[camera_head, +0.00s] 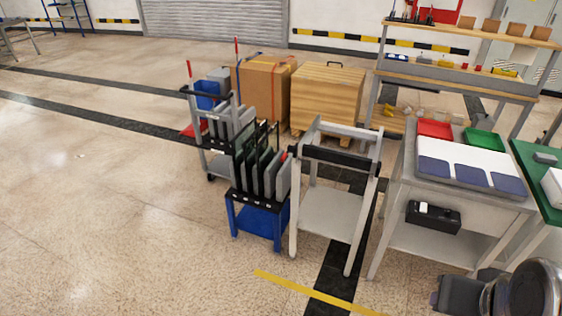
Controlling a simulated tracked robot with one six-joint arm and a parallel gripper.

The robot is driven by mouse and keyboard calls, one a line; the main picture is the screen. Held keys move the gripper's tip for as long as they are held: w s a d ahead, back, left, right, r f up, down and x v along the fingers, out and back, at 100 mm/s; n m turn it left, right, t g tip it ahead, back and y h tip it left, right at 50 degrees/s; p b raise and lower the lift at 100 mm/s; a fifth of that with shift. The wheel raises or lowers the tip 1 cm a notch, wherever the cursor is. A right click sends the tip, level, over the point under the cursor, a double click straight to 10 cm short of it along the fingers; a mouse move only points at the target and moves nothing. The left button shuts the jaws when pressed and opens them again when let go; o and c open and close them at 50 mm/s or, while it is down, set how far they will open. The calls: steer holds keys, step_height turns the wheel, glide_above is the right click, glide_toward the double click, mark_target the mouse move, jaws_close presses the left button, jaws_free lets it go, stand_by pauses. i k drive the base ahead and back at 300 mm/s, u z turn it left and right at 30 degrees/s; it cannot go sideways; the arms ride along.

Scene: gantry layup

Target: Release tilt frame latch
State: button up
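A light grey upright frame (297,211), which looks like the tilt frame, stands right of centre. A black bar (335,158) crosses its upper part, and a lower shelf (332,214) joins its legs. A small red spot shows by the left end of the bar; I cannot tell whether it is the latch. No latch can be made out clearly at this distance. Grey and dark rounded parts of my own arm show in the bottom right corner, well apart from the frame. My gripper's fingers are not in view.
A blue stand (258,220) with upright dark panels is close left of the frame. A grey workbench (405,190) with red and green trays is close right. A wooden crate (327,97) and brown boxes stand behind. Open floor lies left and in front, with a yellow line (312,293).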

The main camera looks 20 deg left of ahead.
mark_target(282, 159)
steer(key=k, duration=0.35)
steer(key=u, duration=0.2)
steer(key=i, duration=0.4)
steer(key=u, duration=0.8)
steer(key=i, duration=1.45)
steer(key=z, duration=0.05)
steer(key=k, duration=1.25)
steer(key=u, duration=0.15)
